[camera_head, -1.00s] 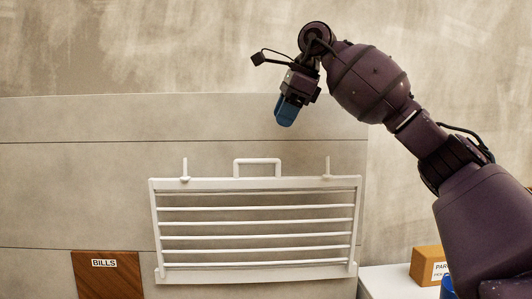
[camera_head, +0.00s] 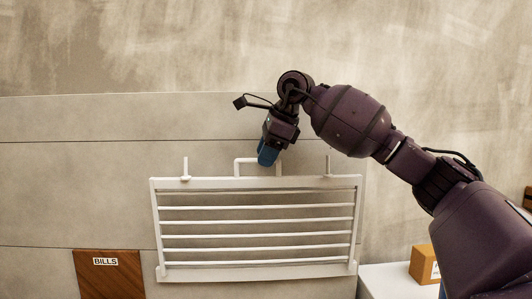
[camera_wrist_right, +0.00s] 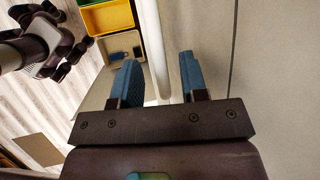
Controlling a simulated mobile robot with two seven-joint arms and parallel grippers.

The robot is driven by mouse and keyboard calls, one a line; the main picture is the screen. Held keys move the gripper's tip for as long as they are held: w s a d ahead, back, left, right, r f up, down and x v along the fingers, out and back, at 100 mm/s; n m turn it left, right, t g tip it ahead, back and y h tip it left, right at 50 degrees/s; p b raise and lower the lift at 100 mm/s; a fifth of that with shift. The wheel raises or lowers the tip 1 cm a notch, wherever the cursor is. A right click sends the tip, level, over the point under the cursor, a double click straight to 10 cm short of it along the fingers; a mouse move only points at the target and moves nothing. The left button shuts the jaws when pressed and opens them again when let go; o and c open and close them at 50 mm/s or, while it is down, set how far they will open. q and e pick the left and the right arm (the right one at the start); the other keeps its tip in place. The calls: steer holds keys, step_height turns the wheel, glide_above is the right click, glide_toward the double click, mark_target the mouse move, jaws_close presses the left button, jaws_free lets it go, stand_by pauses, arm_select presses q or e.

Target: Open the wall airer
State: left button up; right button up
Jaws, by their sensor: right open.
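The white wall airer (camera_head: 257,182) is flat against the wall panel, with several horizontal bars and a peg near each top corner. Its U-shaped handle (camera_head: 246,160) rises from the middle of the top rail. My right gripper (camera_head: 266,161) points down in front of the handle and hides part of it. In the right wrist view, its blue fingers (camera_wrist_right: 158,80) are apart and empty. A white bar (camera_wrist_right: 152,45), apparently part of the airer, runs into the space between them; I cannot tell whether it touches either finger. My left gripper is not identifiable.
A wooden box labelled BILLS (camera_head: 108,276) is at lower left. A cardboard box (camera_head: 424,265) stands on a white surface (camera_head: 385,281) at lower right. Yellow (camera_wrist_right: 108,15) and green bins show in the right wrist view. The wall above the airer is clear.

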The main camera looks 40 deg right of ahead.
steer(key=shift+f, duration=0.1)
jaws_close()
stand_by(0.4)
